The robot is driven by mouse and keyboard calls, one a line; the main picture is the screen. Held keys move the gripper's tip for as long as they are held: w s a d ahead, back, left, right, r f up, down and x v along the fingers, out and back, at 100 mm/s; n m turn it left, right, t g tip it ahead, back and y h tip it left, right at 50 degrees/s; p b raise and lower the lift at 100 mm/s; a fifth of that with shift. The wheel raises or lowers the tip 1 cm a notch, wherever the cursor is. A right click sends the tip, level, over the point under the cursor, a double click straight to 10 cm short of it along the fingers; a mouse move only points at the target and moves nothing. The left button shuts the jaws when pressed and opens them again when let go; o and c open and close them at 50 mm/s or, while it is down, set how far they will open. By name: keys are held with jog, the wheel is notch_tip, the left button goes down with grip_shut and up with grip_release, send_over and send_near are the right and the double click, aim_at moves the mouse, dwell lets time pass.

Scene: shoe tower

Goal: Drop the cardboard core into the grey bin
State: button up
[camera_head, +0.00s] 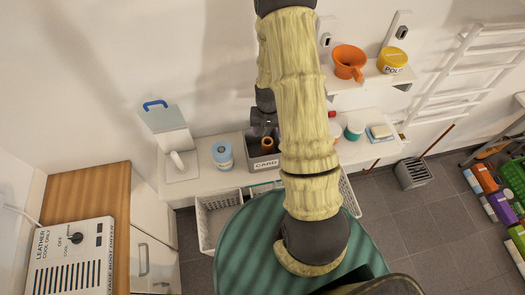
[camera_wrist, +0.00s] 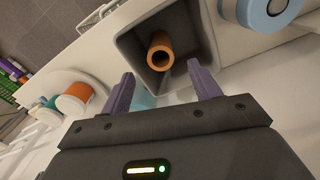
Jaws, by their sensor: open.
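The cardboard core (camera_head: 267,145) is a short orange-brown tube inside the grey bin (camera_head: 265,164), which has a "CARD" label on its front. In the wrist view the core (camera_wrist: 160,50) shows its open end toward the camera, within the walls of the bin (camera_wrist: 201,32). My gripper (camera_wrist: 162,78) is open and empty, its two purple-grey fingers spread apart above the near side of the bin. The core lies beyond the fingertips, not between them. In the head view my arm hides part of the bin's right side, and the fingers are hard to make out.
A blue-and-white roll (camera_head: 222,155) stands left of the bin on the white shelf. A white dispenser with a blue handle (camera_head: 155,104) is further left. White baskets (camera_head: 213,219) sit below. Cups (camera_head: 354,129) stand to the right, under a shelf with an orange pot (camera_head: 348,62).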

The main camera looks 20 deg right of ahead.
notch_tip(320, 180, up, 17)
jog(key=b, duration=0.4)
jog(key=shift+r, duration=0.2)
dwell(0.8)
jog(key=s+a+f+n+t+b, duration=0.2)
jog(key=s+a+n, duration=0.3)
jog(key=s+a, duration=0.4)
jog(key=shift+s+f+t+b, duration=0.3)
jog(key=shift+s+f+b, duration=0.1)
jog(key=shift+s+b, duration=0.3)
jog(key=shift+a, duration=0.1)
